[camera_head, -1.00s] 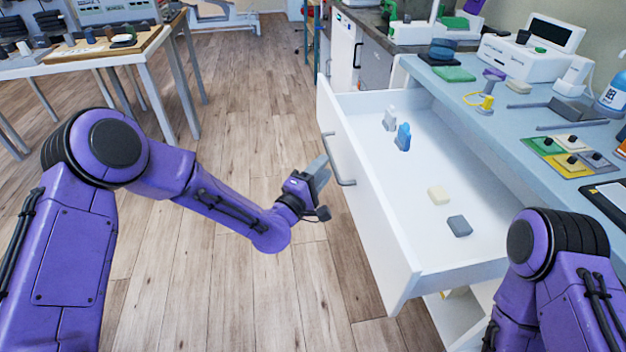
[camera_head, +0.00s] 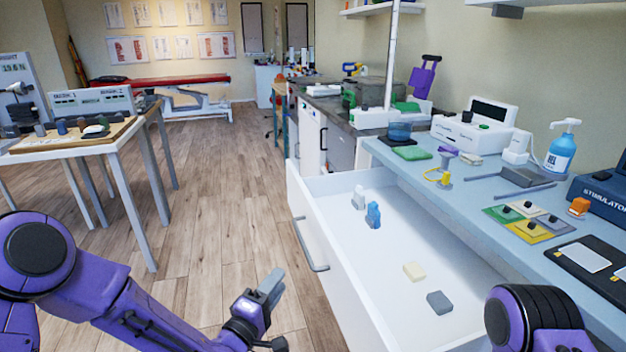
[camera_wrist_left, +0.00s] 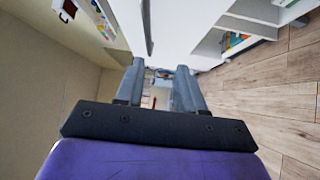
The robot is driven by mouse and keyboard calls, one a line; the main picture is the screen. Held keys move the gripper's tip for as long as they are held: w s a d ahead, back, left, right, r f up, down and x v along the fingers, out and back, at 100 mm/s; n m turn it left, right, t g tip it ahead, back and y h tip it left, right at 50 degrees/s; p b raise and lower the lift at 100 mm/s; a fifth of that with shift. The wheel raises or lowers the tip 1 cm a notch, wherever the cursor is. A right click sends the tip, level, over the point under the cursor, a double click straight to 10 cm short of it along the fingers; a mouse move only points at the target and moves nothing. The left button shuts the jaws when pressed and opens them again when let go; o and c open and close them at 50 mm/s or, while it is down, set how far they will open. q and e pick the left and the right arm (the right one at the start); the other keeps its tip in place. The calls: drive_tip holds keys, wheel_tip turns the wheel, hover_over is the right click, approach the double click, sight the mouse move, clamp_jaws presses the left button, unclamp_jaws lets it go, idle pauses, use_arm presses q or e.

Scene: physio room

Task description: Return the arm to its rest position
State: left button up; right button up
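My left arm comes in from the lower left in the head view. Its gripper (camera_head: 271,287) is over the wood floor, left of and apart from the open drawer's handle (camera_head: 309,246). In the left wrist view the two grey fingers (camera_wrist_left: 160,85) stand apart with nothing held between them. Only a purple and black part of my right arm (camera_head: 540,322) shows at the lower right. The right gripper is out of view.
The white drawer (camera_head: 340,290) stands open, holding a white and a blue bottle-like item (camera_head: 373,215), a cream block (camera_head: 414,271) and a grey block (camera_head: 439,302). The blue counter (camera_head: 480,185) is to the right. A table (camera_head: 125,150) is at left; floor between is clear.

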use_arm(q)
drive_tip(key=s+a+f+m+g+y, duration=0.35)
drive_tip(key=s+a+f+g, duration=0.2)
drive_tip(key=s+f, duration=0.55)
drive_tip(key=s+a+f+m+g+y, duration=0.2)
drive_tip(key=s+a+f+g+y, duration=0.45)
drive_tip(key=f, duration=0.65)
drive_tip(key=s+a+f+g, duration=0.1)
drive_tip(key=s+a+f, duration=0.15)
drive_tip(key=s, duration=0.45)
drive_tip(key=s+a+f+g, duration=0.1)
drive_tip(key=s+a, duration=0.3)
drive_tip(key=s, duration=0.4)
wheel_tip(320, 180, up, 12)
drive_tip(key=s+p, duration=0.1)
drive_tip(key=p, duration=1.1)
drive_tip(key=shift+s+a+f+m+y, duration=0.2)
drive_tip(key=shift+s+a+m+y, duration=0.05)
drive_tip(key=shift+m+y, duration=0.15)
